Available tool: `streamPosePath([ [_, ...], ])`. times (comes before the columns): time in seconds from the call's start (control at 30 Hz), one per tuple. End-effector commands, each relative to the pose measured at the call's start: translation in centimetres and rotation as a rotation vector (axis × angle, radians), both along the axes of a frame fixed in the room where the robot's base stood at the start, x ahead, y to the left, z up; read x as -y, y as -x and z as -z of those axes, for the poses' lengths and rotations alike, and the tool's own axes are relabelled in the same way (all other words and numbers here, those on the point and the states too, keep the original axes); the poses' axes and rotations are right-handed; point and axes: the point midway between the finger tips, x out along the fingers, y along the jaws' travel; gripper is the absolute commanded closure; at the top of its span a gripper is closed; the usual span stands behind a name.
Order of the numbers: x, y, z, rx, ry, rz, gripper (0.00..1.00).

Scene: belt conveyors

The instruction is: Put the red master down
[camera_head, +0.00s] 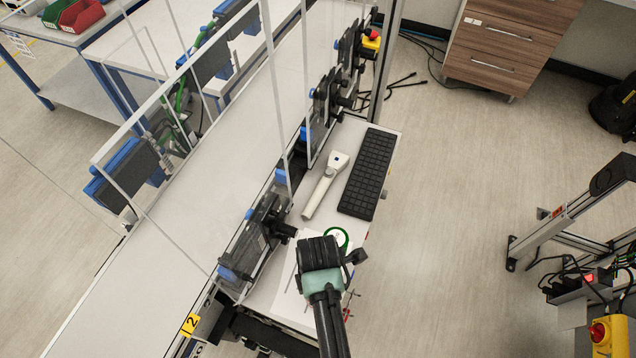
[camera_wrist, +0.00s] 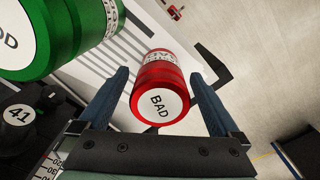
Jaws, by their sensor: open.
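The red master (camera_wrist: 160,92) is a red cylinder with a white end label reading "BAD". In the wrist view it sits between the two fingers of my gripper (camera_wrist: 158,78), its label end facing the camera. The fingers are open, with a gap showing on each side of the cylinder. It appears to stand on the white surface, but its far end is hard to make out. In the head view my gripper (camera_head: 319,252) is over the narrow white bench top and hides the red master.
A green cylinder (camera_wrist: 62,35) stands close to the left finger; a green ring (camera_head: 337,237) shows beside my gripper. A white handheld device (camera_head: 325,186) and a black keyboard (camera_head: 367,174) lie farther up the bench. The conveyor (camera_head: 180,215) with clear panels runs along the left.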

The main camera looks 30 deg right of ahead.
Motion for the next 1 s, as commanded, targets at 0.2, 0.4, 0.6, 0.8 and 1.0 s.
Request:
streamPosePath([
  [0.2, 0.0, -0.1, -2.4, 0.004, 0.002, 0.0, 0.01],
  [0.4, 0.0, -0.1, -6.6, 0.006, 0.002, -0.001, 0.01],
  [0.6, 0.0, -0.2, -10.3, 0.004, 0.002, -0.002, 0.01],
  [0.8, 0.0, -0.1, -12.1, 0.001, 0.0, 0.0, 0.01],
  [1.0, 0.0, 0.0, -12.2, 0.0, 0.0, 0.0, 0.01],
])
